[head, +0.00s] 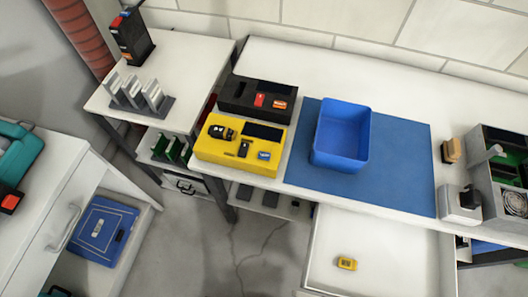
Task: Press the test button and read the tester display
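A yellow box-shaped unit (206,151) sits on the white bench, left of the blue mat. It has a dark display-like panel (263,131), a black part at its left, a small black part in the middle and a small blue piece (264,155). Behind it is a black unit (232,105) with a dark panel, a red piece (260,100) and an orange piece (279,104). I cannot tell which of the two is the tester or which piece is its test button. No readout is legible. Neither gripper is in view.
A blue bin (341,137) stands on the blue mat (406,160). An open white drawer (395,257) below holds a small yellow item (346,264). Grey slotted holders (140,92) stand on the left table. A teal-and-black object (18,155) is on the left cabinet.

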